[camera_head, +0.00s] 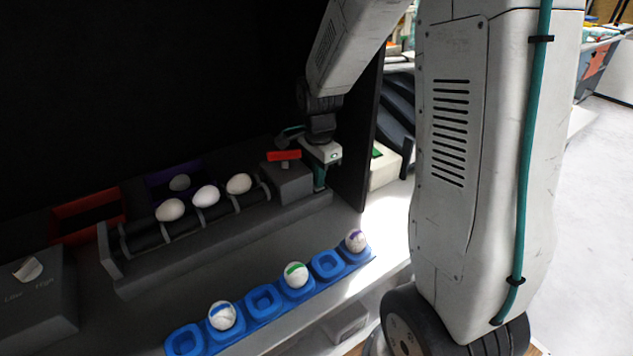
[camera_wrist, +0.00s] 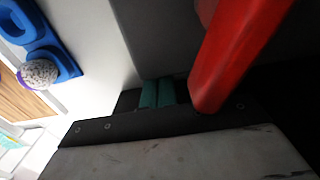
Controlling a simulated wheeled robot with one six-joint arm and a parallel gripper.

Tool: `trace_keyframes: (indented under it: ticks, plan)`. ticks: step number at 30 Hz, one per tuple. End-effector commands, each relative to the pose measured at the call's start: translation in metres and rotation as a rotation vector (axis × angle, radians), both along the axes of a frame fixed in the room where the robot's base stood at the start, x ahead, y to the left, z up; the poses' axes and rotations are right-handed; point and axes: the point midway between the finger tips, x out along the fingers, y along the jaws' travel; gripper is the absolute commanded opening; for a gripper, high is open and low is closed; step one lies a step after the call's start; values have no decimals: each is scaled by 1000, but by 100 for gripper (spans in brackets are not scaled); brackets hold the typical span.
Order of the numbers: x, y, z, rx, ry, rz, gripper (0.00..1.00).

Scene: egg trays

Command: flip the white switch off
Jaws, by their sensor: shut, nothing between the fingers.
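The white switch (camera_head: 28,269) sits on top of a dark grey box (camera_head: 38,315) at the far left of the head view, above the printed words Low and High. My gripper (camera_head: 320,180) is far to its right, pointing down beside a grey block with a red lever. The teal fingertips (camera_wrist: 165,93) are together and empty in the wrist view. The white switch does not show in the wrist view.
The red lever (camera_head: 284,156) is close to my gripper; it also fills the upper right of the wrist view (camera_wrist: 232,55). A roller rack (camera_head: 112,255) holds three white eggs. A blue tray (camera_head: 184,341) with marked eggs lies in front. Red (camera_head: 88,207) and purple bins stand behind.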

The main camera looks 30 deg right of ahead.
Motion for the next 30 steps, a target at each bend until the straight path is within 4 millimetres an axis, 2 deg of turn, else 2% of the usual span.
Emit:
trace_keyframes:
  ticks: [24,30]
  plan:
    - [1,0,64,-1,-3,0,0]
    - [0,0,69,0,-1,0,0]
